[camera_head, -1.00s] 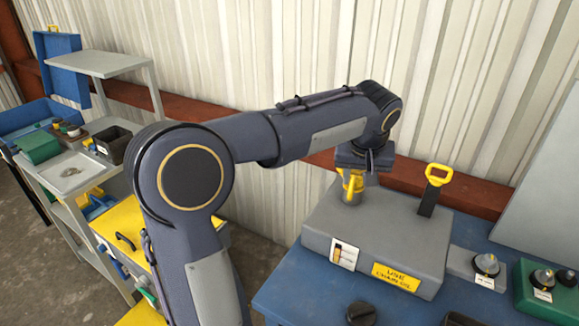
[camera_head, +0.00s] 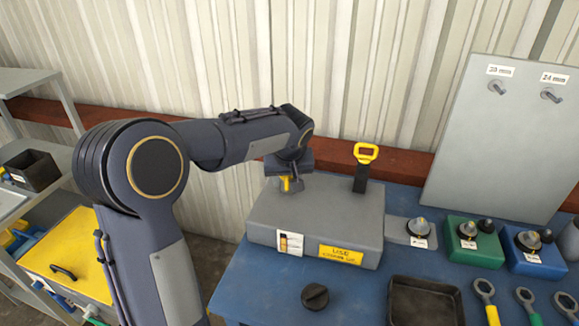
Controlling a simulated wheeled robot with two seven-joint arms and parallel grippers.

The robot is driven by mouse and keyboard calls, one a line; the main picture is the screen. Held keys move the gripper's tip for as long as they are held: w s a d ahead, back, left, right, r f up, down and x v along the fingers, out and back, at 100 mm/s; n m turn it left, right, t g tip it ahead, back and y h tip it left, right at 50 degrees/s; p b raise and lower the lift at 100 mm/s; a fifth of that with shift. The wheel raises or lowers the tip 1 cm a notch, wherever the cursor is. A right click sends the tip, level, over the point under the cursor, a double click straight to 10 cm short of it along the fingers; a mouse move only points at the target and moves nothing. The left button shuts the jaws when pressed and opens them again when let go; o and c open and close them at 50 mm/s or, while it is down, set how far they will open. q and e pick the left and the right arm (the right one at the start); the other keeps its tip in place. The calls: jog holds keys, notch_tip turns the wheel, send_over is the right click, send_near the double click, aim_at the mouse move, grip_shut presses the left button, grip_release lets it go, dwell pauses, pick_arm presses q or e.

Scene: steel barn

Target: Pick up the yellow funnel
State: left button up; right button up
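I cannot make out a yellow funnel for certain. A yellow object (camera_head: 570,242) is cut off at the right edge of the view; its shape is unclear. My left gripper (camera_head: 290,186) is over the back left of the grey box (camera_head: 330,215) on the blue bench. A small yellow part shows at its fingers; I cannot tell whether it is held or stands on the box, or whether the fingers are open. My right gripper is not in view.
A black lever with a yellow handle (camera_head: 366,153) stands up from the box. On the blue bench (camera_head: 260,285) are a black knob (camera_head: 315,296), a dark tray (camera_head: 388,308), several wrenches and knob units (camera_head: 475,236). A grey panel (camera_head: 500,140) stands behind.

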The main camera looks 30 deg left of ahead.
pick_arm(q)
grip_shut()
jog(key=shift+r, duration=0.15)
